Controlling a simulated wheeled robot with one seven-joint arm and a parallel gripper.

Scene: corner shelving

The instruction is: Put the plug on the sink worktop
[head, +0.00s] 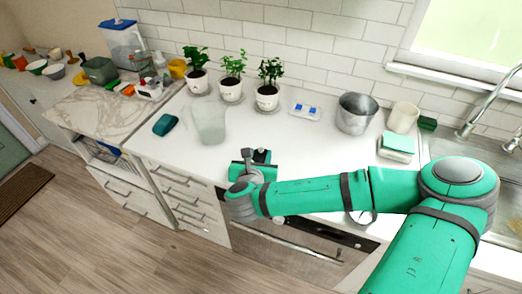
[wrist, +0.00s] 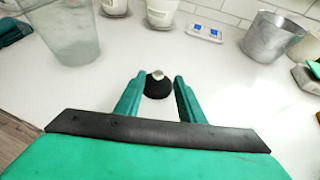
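The plug (wrist: 157,88) is a black disc with a small metal knob. It lies flat on the white worktop (wrist: 235,85), ahead of my gripper in the wrist view. My gripper (wrist: 156,78) is open, with one green finger on each side of the plug. I cannot tell whether either finger touches it. In the head view, the plug (head: 262,155) shows as a dark spot beside my gripper, near the front edge of the worktop (head: 318,150). The sink (head: 485,215) is at the right, partly hidden by my arm.
Behind the plug stand several potted plants (head: 231,89), a white tray with blue pieces (head: 306,111) and a metal pot (head: 356,113). A clear glass vessel (head: 209,123) and a teal item (head: 165,124) are to the left. The worktop between them and the plug is clear.

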